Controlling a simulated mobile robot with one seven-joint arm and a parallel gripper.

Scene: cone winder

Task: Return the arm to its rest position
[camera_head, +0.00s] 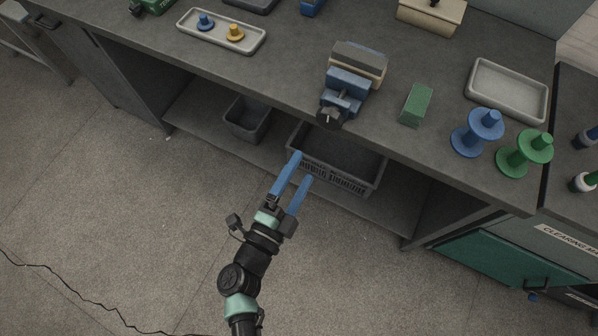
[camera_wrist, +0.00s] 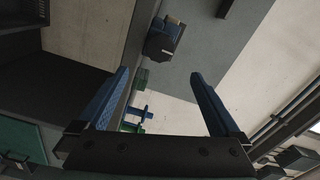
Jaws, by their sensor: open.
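My gripper (camera_head: 304,168) is in the lower middle of the head view, held in front of the workbench's front edge. Its two blue fingers are spread apart with nothing between them. In the wrist view my gripper (camera_wrist: 162,80) also shows both blue fingers wide apart and empty. My arm reaches up from the bottom edge of the head view, and the gripper touches nothing that I can see.
A grey crate (camera_head: 335,176) sits underneath.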

